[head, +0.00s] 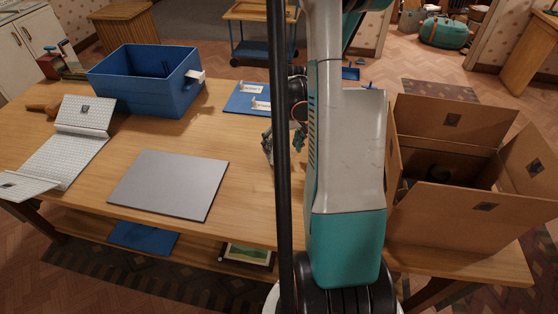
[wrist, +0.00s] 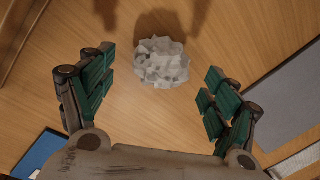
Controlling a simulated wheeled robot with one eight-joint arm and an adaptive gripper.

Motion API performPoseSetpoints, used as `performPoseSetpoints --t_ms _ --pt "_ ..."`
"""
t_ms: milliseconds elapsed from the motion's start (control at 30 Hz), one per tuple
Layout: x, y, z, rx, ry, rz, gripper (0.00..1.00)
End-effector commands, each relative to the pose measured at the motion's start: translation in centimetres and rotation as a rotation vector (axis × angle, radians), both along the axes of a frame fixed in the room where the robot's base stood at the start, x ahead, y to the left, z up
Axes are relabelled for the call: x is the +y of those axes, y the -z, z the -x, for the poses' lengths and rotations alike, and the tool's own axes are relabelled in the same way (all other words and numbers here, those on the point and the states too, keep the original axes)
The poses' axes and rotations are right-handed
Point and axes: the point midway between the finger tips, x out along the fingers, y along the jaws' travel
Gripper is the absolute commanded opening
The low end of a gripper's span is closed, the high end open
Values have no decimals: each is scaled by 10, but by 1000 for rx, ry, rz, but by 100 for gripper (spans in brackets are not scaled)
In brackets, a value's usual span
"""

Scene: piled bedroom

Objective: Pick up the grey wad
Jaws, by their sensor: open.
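The grey wad (wrist: 161,63) is a crumpled, pale grey lump lying on the wooden table (wrist: 140,110), seen in the wrist view at upper middle. My gripper (wrist: 153,90) is open, with its green-padded fingers spread to the left and right. The wad lies between and slightly beyond the fingertips, apart from both. In the head view my gripper (head: 268,148) is partly hidden behind a dark pole and my arm, low over the table. The wad is hidden from the head view.
On the table are a blue bin (head: 140,90), a grey flat panel (head: 172,184), a white folding panel (head: 65,155) and a blue board with labels (head: 243,99). An open cardboard box (head: 450,220) stands at right. Bare wood lies between the bin and grey panel.

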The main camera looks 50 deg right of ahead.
Motion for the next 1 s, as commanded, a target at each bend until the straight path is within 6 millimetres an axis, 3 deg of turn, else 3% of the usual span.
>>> performPoseSetpoints --t_ms 300,567,600,800,1000 --pt "12 43 -2 0 -1 0 81" --pt "13 47 -2 -1 0 0 81" --pt "13 47 -2 -1 0 0 79" --pt "12 47 -2 -1 0 0 44" --pt "12 47 -2 -1 0 0 44"
